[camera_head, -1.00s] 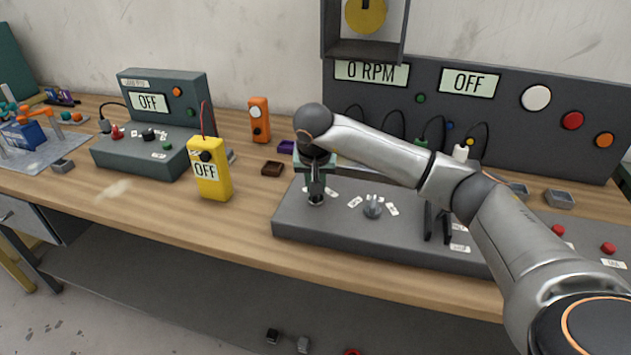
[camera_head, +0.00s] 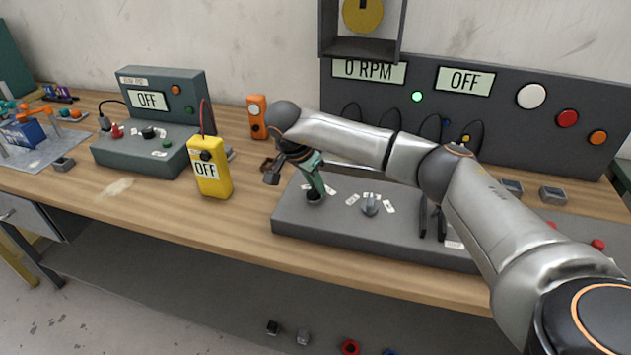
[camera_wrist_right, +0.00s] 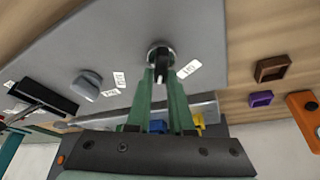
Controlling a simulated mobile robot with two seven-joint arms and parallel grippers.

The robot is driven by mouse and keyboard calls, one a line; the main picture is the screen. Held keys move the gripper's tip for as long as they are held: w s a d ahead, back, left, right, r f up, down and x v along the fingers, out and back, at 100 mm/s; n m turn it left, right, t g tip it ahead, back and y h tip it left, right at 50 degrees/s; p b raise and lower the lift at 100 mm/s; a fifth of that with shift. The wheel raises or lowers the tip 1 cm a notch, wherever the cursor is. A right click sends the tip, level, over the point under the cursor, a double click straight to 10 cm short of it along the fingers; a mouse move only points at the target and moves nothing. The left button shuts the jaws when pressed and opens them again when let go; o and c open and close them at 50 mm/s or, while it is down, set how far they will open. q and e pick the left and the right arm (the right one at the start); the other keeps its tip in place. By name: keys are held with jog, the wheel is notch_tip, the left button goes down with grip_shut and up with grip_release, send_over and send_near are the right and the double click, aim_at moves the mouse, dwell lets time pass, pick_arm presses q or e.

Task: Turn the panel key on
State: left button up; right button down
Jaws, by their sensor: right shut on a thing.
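The panel key (camera_head: 315,199) stands in a round metal lock at the left end of the grey sloped panel (camera_head: 340,238). In the right wrist view the dark key (camera_wrist_right: 162,65) shows between the green fingertips. My right gripper (camera_head: 314,190) is shut on the key, tilted and reaching down to it from above. A round green lamp (camera_head: 417,97) on the upright panel is lit. My left gripper is not in view.
A grey knob (camera_head: 369,204) and black levers (camera_head: 433,220) stand right of the key. A yellow meter (camera_head: 210,170) reading OFF, a brown tray (camera_head: 267,164) and an orange device (camera_head: 257,117) are to the left. The upright display (camera_head: 465,81) reads OFF.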

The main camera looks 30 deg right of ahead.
dwell(0.5)
jog(key=c, duration=0.8)
grip_release()
jog(key=v, duration=1.2)
jog(key=shift+r+b, duration=0.25)
jog(key=shift+b, duration=0.15)
jog(key=shift+a, duration=0.1)
